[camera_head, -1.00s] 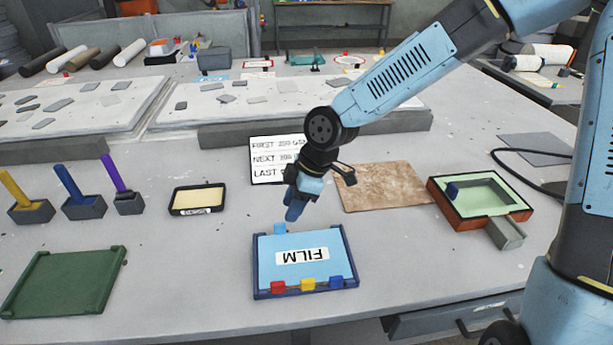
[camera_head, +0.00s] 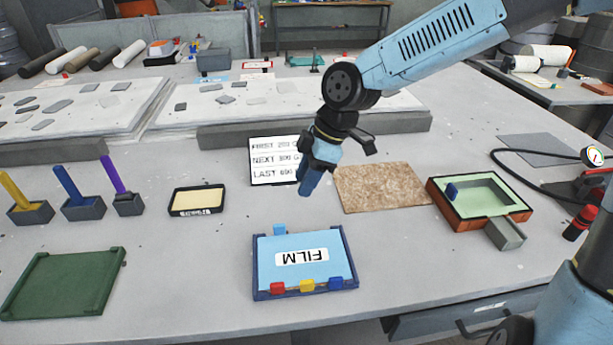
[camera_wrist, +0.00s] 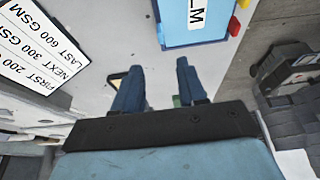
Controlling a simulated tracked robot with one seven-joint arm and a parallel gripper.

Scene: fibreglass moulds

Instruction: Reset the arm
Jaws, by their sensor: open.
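My gripper (camera_head: 306,184) hangs in the air above the table, behind the blue film tray and in front of the white sign. Its two blue fingers also show in the wrist view (camera_wrist: 160,85), apart with nothing between them. The blue film tray (camera_head: 306,259) lies on the table with a FILM label, and red, yellow and blue tabs on its front edge. One edge of it shows at the top of the wrist view (camera_wrist: 196,22).
A white sign (camera_head: 274,160) and a brown mat (camera_head: 382,187) lie behind. A green-lined mould (camera_head: 480,200) is at right. At left are handled tools in grey holders (camera_head: 82,207), a small black tray (camera_head: 197,200) and a green tray (camera_head: 64,283). Front table between trays is clear.

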